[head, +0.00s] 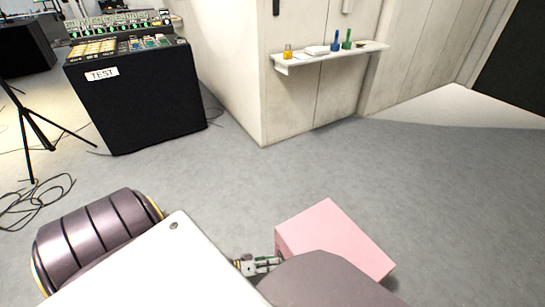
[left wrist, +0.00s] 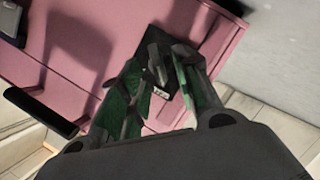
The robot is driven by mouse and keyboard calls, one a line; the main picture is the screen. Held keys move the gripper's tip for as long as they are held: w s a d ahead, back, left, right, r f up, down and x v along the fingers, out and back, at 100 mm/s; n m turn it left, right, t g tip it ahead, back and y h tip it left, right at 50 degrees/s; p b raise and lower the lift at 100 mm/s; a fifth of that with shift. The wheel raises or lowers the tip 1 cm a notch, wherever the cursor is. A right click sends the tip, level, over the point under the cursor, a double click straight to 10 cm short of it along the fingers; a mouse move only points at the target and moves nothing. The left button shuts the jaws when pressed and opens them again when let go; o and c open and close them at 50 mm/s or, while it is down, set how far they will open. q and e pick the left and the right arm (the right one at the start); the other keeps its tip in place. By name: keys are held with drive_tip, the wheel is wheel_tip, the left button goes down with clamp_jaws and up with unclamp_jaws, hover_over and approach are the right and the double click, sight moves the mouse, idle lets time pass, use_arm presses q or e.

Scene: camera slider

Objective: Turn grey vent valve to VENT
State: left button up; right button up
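A pink box (head: 335,238) stands at the bottom centre of the head view, and its pink face (left wrist: 80,50) fills much of the left wrist view. On that face is a dark plate with a small grey lever (left wrist: 155,62), which looks like the vent valve, and a small pale label beside it. My left gripper (head: 262,264) is beside the box's left side in the head view. In the left wrist view its green-padded fingers (left wrist: 158,75) stand apart, one on each side of the lever. Contact with the lever cannot be told. The VENT marking cannot be read. My right gripper is out of view.
A black bar handle (left wrist: 40,110) sticks out near the pink face in the left wrist view. In the head view, a black TEST console (head: 140,105) stands at upper left and a wall shelf (head: 330,56) holds small bottles. Grey floor between is clear.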

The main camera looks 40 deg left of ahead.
use_arm(q)
drive_tip(key=shift+w+d+f, duration=0.1)
drive_tip(key=shift+w+d, duration=0.15)
drive_tip(key=shift+w, duration=0.2)
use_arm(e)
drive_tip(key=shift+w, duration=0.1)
use_arm(q)
clamp_jaws()
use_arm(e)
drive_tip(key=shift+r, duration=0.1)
